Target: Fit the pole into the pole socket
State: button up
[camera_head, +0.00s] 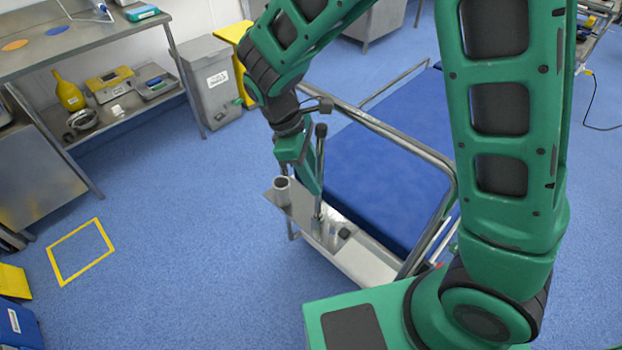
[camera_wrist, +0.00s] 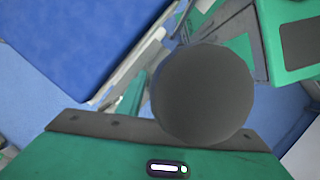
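The pole (camera_head: 320,170) is a thin grey rod with a dark knob on top, roughly upright at the end of the bed. Its lower end is at a small metal fitting on a grey shelf; I cannot tell whether it sits inside. A grey open-topped cylinder (camera_head: 283,190) stands on the shelf's left end; I cannot tell which fitting is the pole socket. My gripper (camera_head: 315,188) points down at the pole, its green finger against or beside the rod below the knob. In the wrist view the round knob (camera_wrist: 203,93) hides the fingertips, so the grip is unclear.
The grey shelf (camera_head: 372,268) runs along the end of a blue bed (camera_head: 380,180) with a metal rail (camera_head: 390,135). A grey bin (camera_head: 215,85) and a steel bench (camera_head: 90,45) stand at the left.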

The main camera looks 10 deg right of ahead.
aim_at(321, 128)
jog(key=v, duration=1.1)
jog(key=shift+f, duration=0.1)
